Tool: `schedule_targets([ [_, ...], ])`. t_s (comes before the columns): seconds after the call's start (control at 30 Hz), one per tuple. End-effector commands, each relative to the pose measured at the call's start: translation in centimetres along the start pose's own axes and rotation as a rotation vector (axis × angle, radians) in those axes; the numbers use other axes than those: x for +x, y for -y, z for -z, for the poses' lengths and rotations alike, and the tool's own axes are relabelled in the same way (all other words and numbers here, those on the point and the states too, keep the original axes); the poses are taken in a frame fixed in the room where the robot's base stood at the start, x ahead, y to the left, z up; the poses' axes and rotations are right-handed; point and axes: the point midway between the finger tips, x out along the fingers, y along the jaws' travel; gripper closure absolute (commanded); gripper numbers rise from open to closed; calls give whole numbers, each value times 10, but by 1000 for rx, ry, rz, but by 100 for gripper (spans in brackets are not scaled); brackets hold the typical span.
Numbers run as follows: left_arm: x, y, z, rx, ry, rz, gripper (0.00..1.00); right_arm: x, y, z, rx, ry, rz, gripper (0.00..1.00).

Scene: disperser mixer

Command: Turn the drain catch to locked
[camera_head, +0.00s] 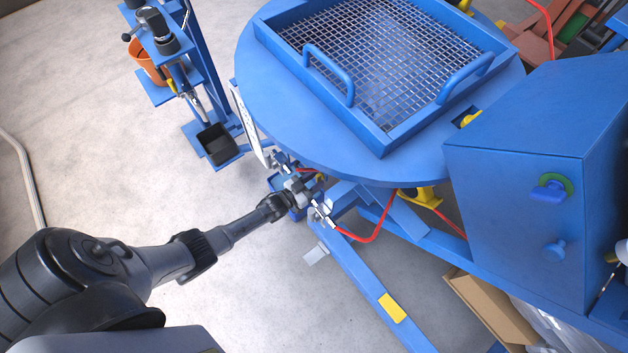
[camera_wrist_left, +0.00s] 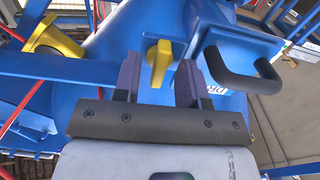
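The drain catch (camera_wrist_left: 158,62) is a yellow lever on a blue mount, in the left wrist view. It points down in the picture, toward my left gripper (camera_wrist_left: 157,80). The two dark fingers are open, one on each side of the lever, with narrow gaps showing; I cannot tell whether either touches it. A label starting "DR" (camera_wrist_left: 216,89) is partly hidden behind the right finger. In the head view my left gripper (camera_head: 297,190) is under the edge of the blue round top, and I cannot make out the catch there. My right gripper is not in view.
A black handle (camera_wrist_left: 243,72) stands close right of the fingers. A yellow funnel-shaped part (camera_wrist_left: 48,38) is at left. The blue round top (camera_head: 270,90) overhangs the gripper, with a blue leg (camera_head: 355,275) and red cable (camera_head: 375,228) nearby.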

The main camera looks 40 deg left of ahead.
Motion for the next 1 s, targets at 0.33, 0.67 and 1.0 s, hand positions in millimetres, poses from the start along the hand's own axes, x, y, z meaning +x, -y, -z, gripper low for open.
schedule_targets([
  [0.33,-37,0,3,0,4,1,62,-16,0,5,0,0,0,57],
  [0.67,-101,0,2,0,3,0,62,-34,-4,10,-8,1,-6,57],
  [1.0,-135,0,0,0,1,0,62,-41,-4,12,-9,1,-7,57],
])
